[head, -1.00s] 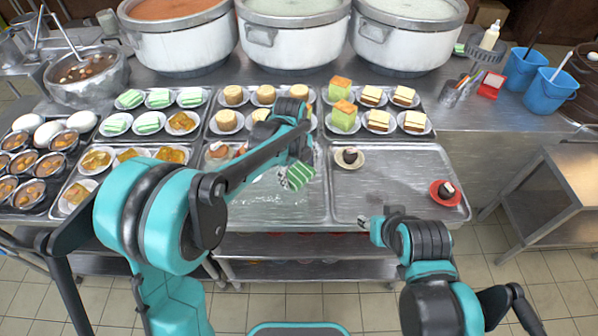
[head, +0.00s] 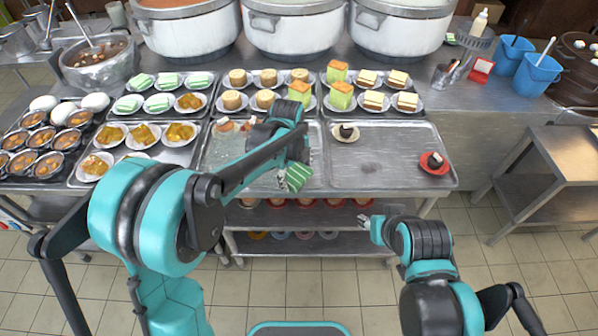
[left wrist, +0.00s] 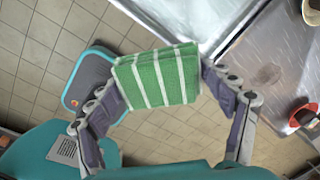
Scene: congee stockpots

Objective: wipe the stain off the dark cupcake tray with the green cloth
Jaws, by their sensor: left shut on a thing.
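The dark cupcake tray (head: 400,183) is the front right metal tray on the counter. A dark cupcake (head: 346,133) on a pale plate sits at its back left, and another dark cupcake (head: 434,161) on a red plate at its right. A dull brownish stain (head: 370,168) lies on its bare middle; the stain also shows in the left wrist view (left wrist: 268,76). My left gripper (head: 294,164) is shut on the green striped cloth (left wrist: 160,77), held near the trays' front edge, with floor behind it in the wrist view. My right gripper (head: 368,224) is in front of the counter; its fingers are too small to judge.
The front middle tray (head: 235,180) holds pastries at its back, partly hidden by my left arm. Other trays of cakes stand behind and to the left. Large pots (head: 295,30) line the back. A lower shelf (head: 290,245) holds several dishes. A side table (head: 545,165) stands right.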

